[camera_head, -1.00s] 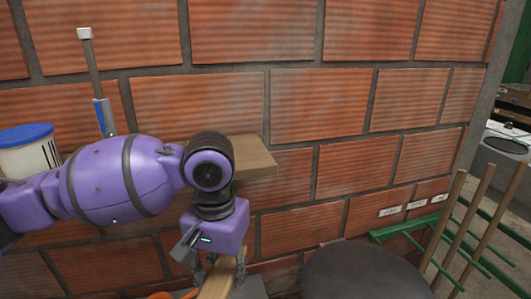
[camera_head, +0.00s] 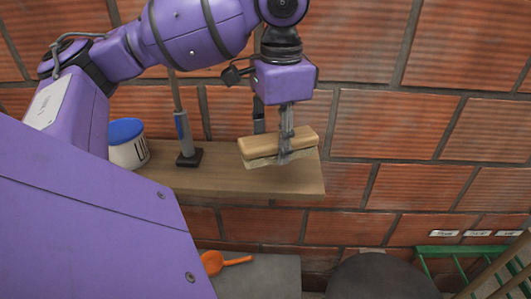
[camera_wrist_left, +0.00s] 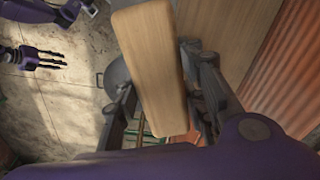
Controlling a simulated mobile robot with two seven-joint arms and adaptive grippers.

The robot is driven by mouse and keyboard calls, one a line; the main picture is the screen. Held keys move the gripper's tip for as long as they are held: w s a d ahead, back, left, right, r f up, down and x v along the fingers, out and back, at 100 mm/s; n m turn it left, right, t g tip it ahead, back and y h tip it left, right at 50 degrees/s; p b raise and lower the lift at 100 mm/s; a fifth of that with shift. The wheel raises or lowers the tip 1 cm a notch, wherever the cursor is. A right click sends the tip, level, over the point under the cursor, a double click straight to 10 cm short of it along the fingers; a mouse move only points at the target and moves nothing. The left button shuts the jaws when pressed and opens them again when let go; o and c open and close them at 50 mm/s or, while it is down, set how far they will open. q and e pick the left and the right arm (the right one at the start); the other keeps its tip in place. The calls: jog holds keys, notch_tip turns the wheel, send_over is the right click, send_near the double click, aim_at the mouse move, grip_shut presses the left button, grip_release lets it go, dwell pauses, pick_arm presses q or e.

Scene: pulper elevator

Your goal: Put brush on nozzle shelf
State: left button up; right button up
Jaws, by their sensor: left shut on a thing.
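The brush (camera_head: 258,148) has a pale wooden block and short bristles below it. My left gripper (camera_head: 285,152) is shut on it from above, with fingers on both sides. The brush is over the right part of the wooden wall shelf (camera_head: 230,182); whether its bristles touch the board cannot be told. The brush block (camera_wrist_left: 150,65) fills the middle of the left wrist view, with the shelf (camera_wrist_left: 212,25) behind it. My right gripper (camera_wrist_left: 45,57) shows small at that view's left edge, fingers apart and empty.
A blue-handled nozzle on a dark base (camera_head: 184,140) stands upright on the shelf, left of the brush. A white tub with a blue lid (camera_head: 128,150) is farther left. An orange scoop (camera_head: 222,261) and a dark round top (camera_head: 380,275) are below. The brick wall backs the shelf.

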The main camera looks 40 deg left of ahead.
pick_arm(q)
jog(key=w+a+f, duration=0.1)
jog(key=a+f, duration=0.1)
jog(key=a, duration=0.1)
jog(key=w+a+f, duration=0.2)
jog(key=f, duration=0.1)
jog(key=w+a+f, duration=0.2)
jog(key=a, duration=0.1)
jog(key=shift+w+a+f+b, duration=0.15)
jog(key=shift+a+f+b, duration=0.1)
jog(key=shift+a+b, duration=0.05)
jog(key=shift+w+a+f, duration=0.3)
jog(key=shift+a+f, duration=0.15)
jog(key=shift+f, duration=0.15)
notch_tip(320, 180, down, 3)
jog(key=shift+w+a+f, duration=0.1)
jog(key=shift+a+f, duration=0.05)
jog(key=shift+f, duration=0.1)
jog(key=o, duration=1.2)
jog(key=shift+f, duration=0.1)
